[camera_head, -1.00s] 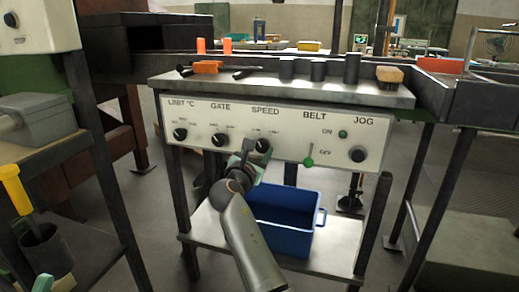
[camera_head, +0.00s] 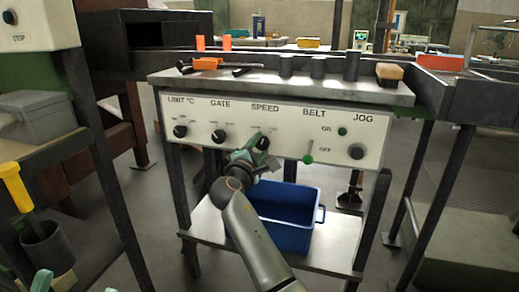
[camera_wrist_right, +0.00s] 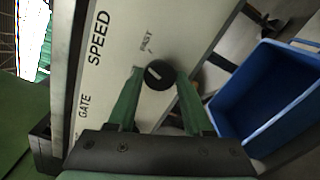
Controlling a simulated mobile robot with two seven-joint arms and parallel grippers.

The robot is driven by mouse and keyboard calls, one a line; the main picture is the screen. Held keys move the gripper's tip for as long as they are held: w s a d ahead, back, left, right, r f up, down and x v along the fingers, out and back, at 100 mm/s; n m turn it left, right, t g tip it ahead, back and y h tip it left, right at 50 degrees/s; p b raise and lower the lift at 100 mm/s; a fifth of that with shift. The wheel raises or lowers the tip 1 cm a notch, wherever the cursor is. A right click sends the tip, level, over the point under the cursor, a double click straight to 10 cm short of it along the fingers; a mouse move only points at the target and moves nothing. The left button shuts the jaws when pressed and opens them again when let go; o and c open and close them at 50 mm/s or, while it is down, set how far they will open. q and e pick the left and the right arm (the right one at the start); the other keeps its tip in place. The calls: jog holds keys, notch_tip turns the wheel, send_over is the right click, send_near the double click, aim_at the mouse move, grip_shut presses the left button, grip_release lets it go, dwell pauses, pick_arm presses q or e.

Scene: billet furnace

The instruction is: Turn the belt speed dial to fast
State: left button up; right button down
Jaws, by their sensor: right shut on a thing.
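The speed dial (camera_head: 263,143) is a round black knob under the word SPEED on the white control panel (camera_head: 290,165). My right gripper (camera_head: 252,150) is shut on the speed dial, and its green fingers partly hide it in the head view. In the right wrist view the dial (camera_wrist_right: 160,75) sits between the two fingertips, and its white pointer mark shows on its face. The word FAST is printed beyond the dial there. Two green fingertips of my left gripper (camera_head: 74,286) show apart at the bottom left edge, with nothing visible between them.
A blue bin (camera_head: 290,240) stands on the shelf below. Several blocks and tools lie on the panel's top (camera_head: 230,88).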

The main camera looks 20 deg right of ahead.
pick_arm(q)
jog(key=shift+d+f+b, duration=0.1)
jog(key=shift+f+b, duration=0.35)
jog(key=shift+f, duration=0.1)
pick_arm(e)
jog(key=shift+m, duration=1.5)
jog(key=shift+c, duration=1.5)
grip_release()
